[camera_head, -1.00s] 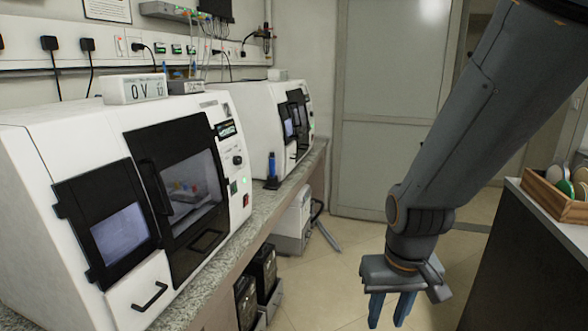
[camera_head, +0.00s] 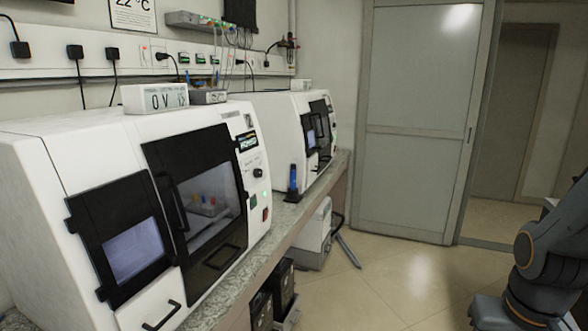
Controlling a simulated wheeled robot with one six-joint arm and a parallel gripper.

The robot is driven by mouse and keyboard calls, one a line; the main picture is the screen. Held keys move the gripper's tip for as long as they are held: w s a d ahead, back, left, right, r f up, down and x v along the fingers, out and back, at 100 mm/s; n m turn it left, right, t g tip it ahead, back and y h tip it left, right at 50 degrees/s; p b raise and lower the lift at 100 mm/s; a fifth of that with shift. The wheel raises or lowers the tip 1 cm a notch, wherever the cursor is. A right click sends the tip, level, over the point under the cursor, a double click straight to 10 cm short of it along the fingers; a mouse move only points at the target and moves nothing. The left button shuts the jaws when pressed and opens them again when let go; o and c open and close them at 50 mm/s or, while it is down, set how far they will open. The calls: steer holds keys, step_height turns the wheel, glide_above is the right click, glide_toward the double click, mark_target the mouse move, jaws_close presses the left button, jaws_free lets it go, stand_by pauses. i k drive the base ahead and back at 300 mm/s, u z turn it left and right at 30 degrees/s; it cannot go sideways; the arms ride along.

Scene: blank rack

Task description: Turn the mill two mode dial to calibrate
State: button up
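Two white milling machines stand on the bench: a near mill (camera_head: 90,150) and a far mill (camera_head: 275,120). I cannot read which one is mill two. The near mill has a black round dial (camera_head: 258,173) on its right-hand front panel, below a small lit display (camera_head: 247,141). The dial's labels are too small to read. The far mill's panel is narrow and seen at a slant, so its dial setting cannot be told. My gripper (camera_head: 495,315) is at the bottom right, well away from both mills. Only its grey body shows; its fingers are below the picture's edge.
The granite bench (camera_head: 262,258) runs along the left wall. Dark boxes (camera_head: 283,285) and a white unit (camera_head: 314,240) are underneath. The tiled floor (camera_head: 375,285) is clear before the closed grey door (camera_head: 415,90).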

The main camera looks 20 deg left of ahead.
mark_target(258, 173)
steer(key=i, duration=0.7)
steer(key=u, duration=0.65)
steer(key=i, duration=0.65)
steer(key=u, duration=0.5)
